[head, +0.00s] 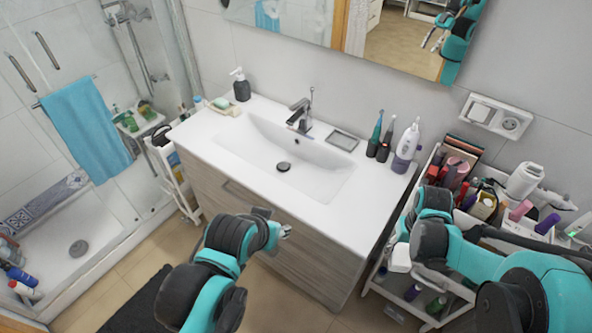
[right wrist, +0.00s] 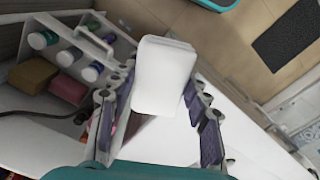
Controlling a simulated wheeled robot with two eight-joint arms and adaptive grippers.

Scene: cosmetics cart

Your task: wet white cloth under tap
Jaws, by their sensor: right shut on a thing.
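A folded white cloth (head: 399,258) hangs in my right gripper (head: 403,244), just beyond the right front corner of the washbasin counter. In the right wrist view the cloth (right wrist: 163,78) is a white folded block between the two fingers, and the gripper (right wrist: 160,115) is shut on it. The chrome tap (head: 301,113) stands at the back middle of the white sink basin (head: 255,140), well to the left of the cloth. My left gripper (head: 275,226) is in front of the counter's front edge; its finger opening is too small to tell.
A cart (head: 375,275) crowded with cosmetics stands right of the counter. A soap dispenser (head: 241,85) is at the counter's back left. Electric toothbrushes (head: 375,137) and a white-purple bottle (head: 405,147) stand at its right end. The basin is clear.

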